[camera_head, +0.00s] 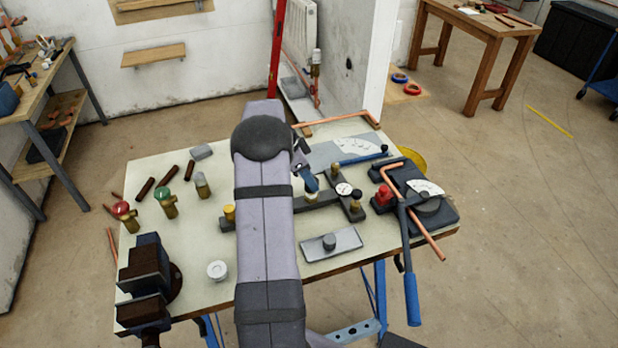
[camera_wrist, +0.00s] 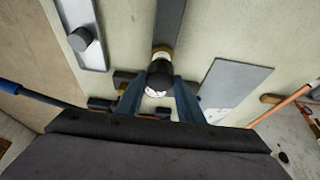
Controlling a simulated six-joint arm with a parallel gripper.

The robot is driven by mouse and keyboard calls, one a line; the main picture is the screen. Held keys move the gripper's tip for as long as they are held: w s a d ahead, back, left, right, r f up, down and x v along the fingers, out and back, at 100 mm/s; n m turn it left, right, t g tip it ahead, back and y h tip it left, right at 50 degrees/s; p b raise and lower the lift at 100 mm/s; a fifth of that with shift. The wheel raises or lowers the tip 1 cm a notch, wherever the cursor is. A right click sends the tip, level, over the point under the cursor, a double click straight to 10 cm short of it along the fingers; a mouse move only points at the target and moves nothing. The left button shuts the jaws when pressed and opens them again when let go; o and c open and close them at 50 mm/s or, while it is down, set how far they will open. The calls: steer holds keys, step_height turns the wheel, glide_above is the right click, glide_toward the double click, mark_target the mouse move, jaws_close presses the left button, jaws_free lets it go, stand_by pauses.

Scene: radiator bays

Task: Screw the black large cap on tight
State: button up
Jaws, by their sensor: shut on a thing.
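My gripper (camera_wrist: 158,84) is shut on the black large cap (camera_wrist: 160,67), with one blue finger on either side. A brass ring (camera_wrist: 162,50) shows just beyond the cap, on the dark bar of the fitting (camera_wrist: 169,20). In the head view my gripper (camera_head: 311,184) points down at the bar (camera_head: 325,198), and my arm hides most of the cap. A pale ring shows under the fingers. I cannot tell how far the cap is screwed down or whether it sits level.
A round white gauge (camera_head: 344,188) and a black-topped brass fitting (camera_head: 356,196) stand close to the right of my gripper. A grey tray (camera_head: 345,248) with a dark knob lies nearer. A pipe bender (camera_head: 428,204) is at the right, a vise (camera_head: 148,265) at the left.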

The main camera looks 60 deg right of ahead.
steer(key=shift+f+b, duration=0.65)
steer(key=shift+f, duration=0.1)
stand_by(0.3)
steer(key=o, duration=1.2)
steer(key=shift+c, duration=0.2)
steer(key=shift+r, duration=0.1)
steer(key=b+v, duration=0.2)
steer(key=v, duration=0.5)
steer(key=shift+b, duration=0.3)
